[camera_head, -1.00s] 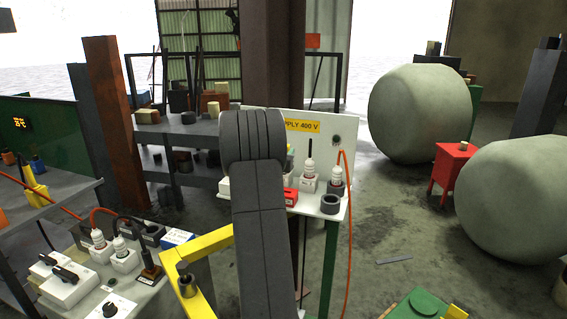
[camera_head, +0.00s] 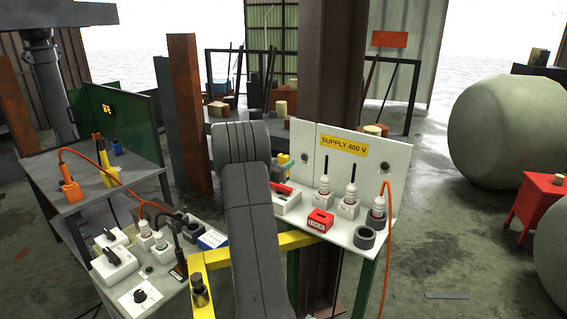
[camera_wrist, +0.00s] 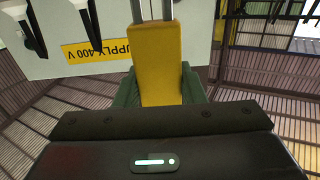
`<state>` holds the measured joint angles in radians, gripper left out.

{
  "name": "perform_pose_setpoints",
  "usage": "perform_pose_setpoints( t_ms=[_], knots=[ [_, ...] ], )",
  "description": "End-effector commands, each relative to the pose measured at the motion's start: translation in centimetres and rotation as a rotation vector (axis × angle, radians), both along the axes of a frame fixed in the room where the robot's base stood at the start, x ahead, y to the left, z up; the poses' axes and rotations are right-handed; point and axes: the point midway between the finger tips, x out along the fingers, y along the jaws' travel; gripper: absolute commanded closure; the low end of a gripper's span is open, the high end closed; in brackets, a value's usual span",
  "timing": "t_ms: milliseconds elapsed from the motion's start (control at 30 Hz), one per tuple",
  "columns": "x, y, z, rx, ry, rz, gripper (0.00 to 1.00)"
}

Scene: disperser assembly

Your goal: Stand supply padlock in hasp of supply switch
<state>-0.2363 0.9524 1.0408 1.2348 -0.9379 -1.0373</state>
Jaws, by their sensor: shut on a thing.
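The yellow supply padlock (camera_wrist: 157,62) is between the green fingers of my gripper (camera_wrist: 158,88) in the wrist view, its metal shackle running out of the top edge. In the head view the padlock (camera_head: 283,158) shows small beside my arm, in front of the supply panel; my arm hides most of the gripper. The supply switch (camera_head: 287,203) appears to be the white box with a red handle on the supply shelf, just below the padlock. The padlock looks apart from it. I cannot make out the hasp.
A red box marked LOCK (camera_head: 320,221), several white connectors and a dark ring (camera_head: 364,238) stand on the shelf (camera_head: 345,240). The panel (camera_head: 385,185) rises behind. An orange cable (camera_head: 388,240) hangs at its right. A lower bench (camera_head: 155,300) with switches is at left.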

Motion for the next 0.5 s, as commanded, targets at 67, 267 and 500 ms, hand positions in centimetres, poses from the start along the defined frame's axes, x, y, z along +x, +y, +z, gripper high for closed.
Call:
perform_pose_setpoints(
  t_ms=[67,267,500],
  knots=[
    [0.0,0.0,0.1,-0.001,-0.001,0.000,0.90],
    [0.0,0.0,-0.4,-0.001,0.001,0.000,0.90],
    [0.0,0.0,-2.5,-0.002,0.001,0.000,0.90]
  ],
)
